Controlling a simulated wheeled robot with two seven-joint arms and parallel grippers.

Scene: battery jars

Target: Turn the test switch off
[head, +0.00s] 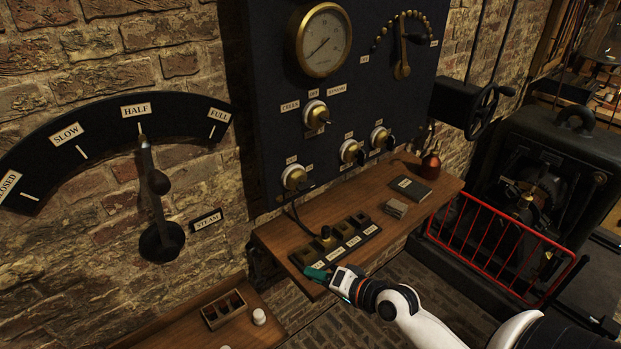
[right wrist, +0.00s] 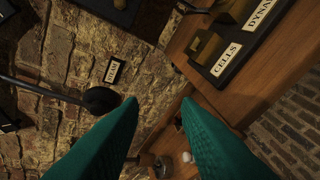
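A dark panel (head: 275,90) on the brick wall carries several round switches with brass rims and pale faces. One is the upper switch (head: 316,114), with labels above it. Others are the lower left switch (head: 293,177), the middle switch (head: 352,151) and the right switch (head: 381,138). Their labels are too small for me to tell which is the test switch. My right gripper (head: 318,275) is at the front edge of the wooden shelf, below and apart from the switches. In the right wrist view its teal fingers (right wrist: 160,104) are spread and empty. My left gripper is not in view.
A socket block (head: 340,243) with a corded plug sits on the shelf (head: 420,208), with a dark book (head: 411,188) and red bottle (head: 430,165). A steam lever (head: 158,205) is left. A red guard rail (head: 500,245) fronts the machine at right.

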